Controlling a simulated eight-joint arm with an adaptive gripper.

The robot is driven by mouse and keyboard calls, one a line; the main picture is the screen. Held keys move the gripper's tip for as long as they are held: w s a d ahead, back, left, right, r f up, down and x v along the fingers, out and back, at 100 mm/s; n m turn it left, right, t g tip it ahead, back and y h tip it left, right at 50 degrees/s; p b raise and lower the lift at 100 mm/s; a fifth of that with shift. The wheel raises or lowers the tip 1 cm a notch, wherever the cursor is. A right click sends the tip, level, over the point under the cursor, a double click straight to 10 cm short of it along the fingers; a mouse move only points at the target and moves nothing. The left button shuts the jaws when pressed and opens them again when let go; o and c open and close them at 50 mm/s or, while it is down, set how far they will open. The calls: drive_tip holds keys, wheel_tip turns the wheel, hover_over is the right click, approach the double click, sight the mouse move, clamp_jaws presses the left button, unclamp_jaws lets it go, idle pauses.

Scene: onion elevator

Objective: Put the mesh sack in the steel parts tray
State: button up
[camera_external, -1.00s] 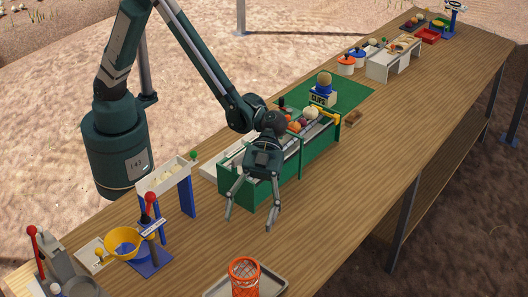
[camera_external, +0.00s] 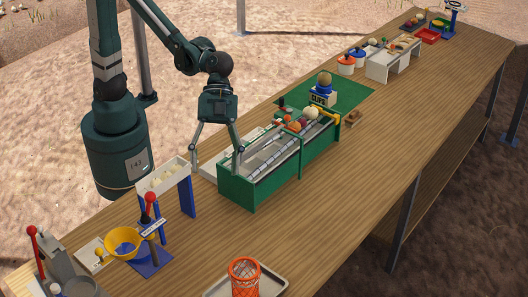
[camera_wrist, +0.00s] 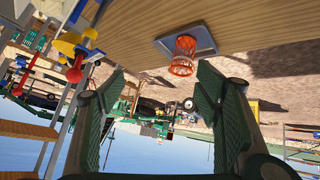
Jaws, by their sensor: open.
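An orange mesh sack (camera_external: 244,279), open at the top, stands upright in the grey steel parts tray (camera_external: 277,283) at the bottom of the external view. In the wrist view the sack (camera_wrist: 182,58) and the tray (camera_wrist: 203,33) show at the top, beyond the fingers. My gripper (camera_external: 216,172) is open and empty, pointing down near the left end of the green elevator trough. It is well apart from the sack and tray. Its two fingers are spread wide in the wrist view (camera_wrist: 160,78).
The green trough (camera_external: 262,190) holds rollers and several onions. A white stand with blue legs (camera_external: 164,176), a yellow bowl (camera_external: 122,242) and a red-knobbed lever (camera_external: 151,198) stand at left. The table between trough and tray is bare.

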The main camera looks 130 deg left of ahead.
drive_tip(key=s+a+n+y, duration=0.1)
drive_tip(key=s, duration=0.4)
drive_tip(key=s+a+r+n+y, duration=0.1)
drive_tip(key=s+a, duration=0.1)
drive_tip(key=s, duration=0.3)
drive_tip(key=s+a+r+n+y, duration=0.1)
drive_tip(key=s+a, duration=0.1)
drive_tip(key=s, duration=0.3)
drive_tip(key=shift+s+a+r+n+t+y, duration=0.1)
drive_tip(key=shift+s+n+t+y, duration=0.1)
drive_tip(key=shift+n+t+y, duration=0.1)
drive_tip(key=s+a+f+n+y, duration=0.1)
drive_tip(key=s+a+n+y, duration=0.1)
drive_tip(key=s, duration=0.5)
drive_tip(key=s+a+f+n+t+y, duration=0.1)
drive_tip(key=s+a, duration=0.4)
drive_tip(key=s, duration=0.3)
drive_tip(key=shift+s+a+f+n+y, duration=0.15)
drive_tip(key=shift+a+n+y, duration=0.1)
drive_tip(key=shift+n+y, duration=0.15)
